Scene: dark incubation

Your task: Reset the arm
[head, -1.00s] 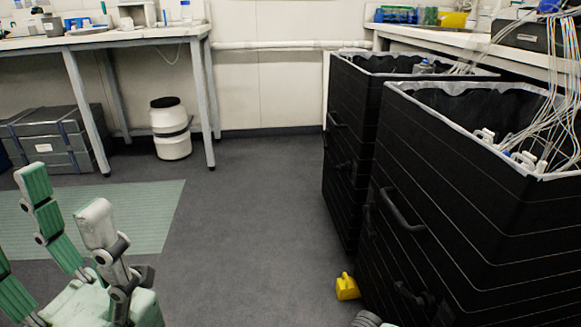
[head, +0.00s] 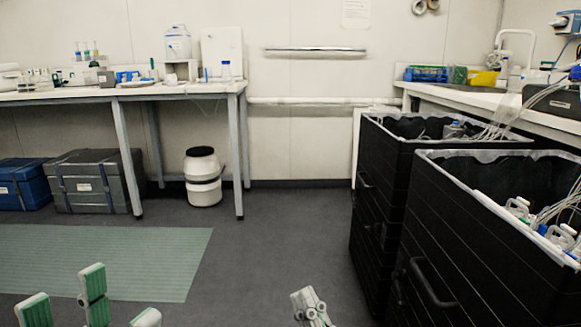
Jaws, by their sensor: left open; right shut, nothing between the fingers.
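My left gripper (head: 92,300) shows at the lower left edge. Its green-padded fingers point up and stand apart, with nothing between them; its palm is cut off by the picture's bottom edge. My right gripper (head: 310,307) shows at the bottom, right of the middle. Its pale fingers are bunched together and hold nothing. Both grippers appear over the floor, apart from the furniture. Most of both arms is out of view.
Two black lined bins (head: 470,245) with tubing stand at the right, beside a bench (head: 468,98). A white-topped table (head: 130,92) stands at the back left, with a white drum (head: 203,178) and a grey case (head: 95,182) below. The grey floor (head: 270,240) between is clear.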

